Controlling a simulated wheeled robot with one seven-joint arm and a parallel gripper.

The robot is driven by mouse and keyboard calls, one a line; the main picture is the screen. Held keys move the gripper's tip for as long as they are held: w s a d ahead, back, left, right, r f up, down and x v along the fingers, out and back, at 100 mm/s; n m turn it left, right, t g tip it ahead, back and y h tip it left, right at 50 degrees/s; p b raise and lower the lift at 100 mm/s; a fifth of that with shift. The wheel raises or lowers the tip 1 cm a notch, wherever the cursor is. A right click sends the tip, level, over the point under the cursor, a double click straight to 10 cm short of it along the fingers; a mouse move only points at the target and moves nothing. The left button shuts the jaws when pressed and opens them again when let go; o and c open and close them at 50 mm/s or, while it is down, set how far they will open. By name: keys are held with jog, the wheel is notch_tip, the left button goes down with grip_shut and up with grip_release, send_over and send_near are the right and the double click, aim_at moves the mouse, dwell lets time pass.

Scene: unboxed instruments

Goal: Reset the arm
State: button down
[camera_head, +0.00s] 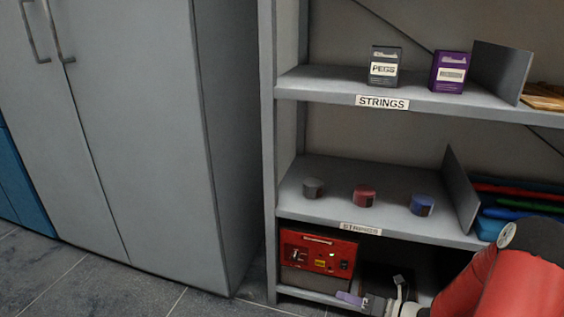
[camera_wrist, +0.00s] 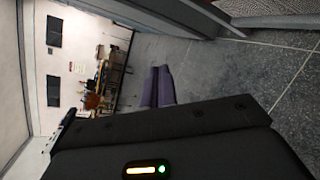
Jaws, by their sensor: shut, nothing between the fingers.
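My arm shows at the lower right of the head view, with a red link and a pale wrist. My gripper (camera_head: 350,299) has purple fingers and points left, in front of the lowest part of the shelf unit. The fingers also show in the wrist view (camera_wrist: 158,86), side by side and shut with nothing between them. In the wrist view the gripper faces across an open room with a grey floor, and that picture is turned on its side.
A grey shelf unit (camera_head: 401,233) holds a PEGS box (camera_head: 384,67), a purple box (camera_head: 448,72), and grey (camera_head: 313,188), red (camera_head: 364,195) and blue (camera_head: 422,205) round items. A red machine (camera_head: 317,254) sits low, near my gripper. A grey cabinet (camera_head: 140,130) stands left; the floor (camera_head: 100,283) before it is clear.

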jog(key=s+a+r+n+g+h+p, duration=0.1)
jog(key=s+a+r+n+g+h, duration=0.25)
jog(key=s+r+n, duration=0.5)
jog(key=s+a+r+n+g+h+p, duration=0.15)
jog(key=s+a+r+n+g, duration=0.3)
jog(key=n, duration=0.75)
jog(key=s+d+r+n+t+h, duration=0.2)
jog(key=s+r+n+h, duration=0.2)
jog(key=r+n, duration=0.3)
jog(key=s+d+r+n+t+h+p, duration=0.1)
jog(key=s+d+r+n+t+h, duration=0.1)
jog(key=r+n, duration=0.6)
jog(key=shift+s+d+t+h, duration=0.4)
jog(key=shift+s+d+h, duration=0.4)
jog(key=shift+h, duration=0.2)
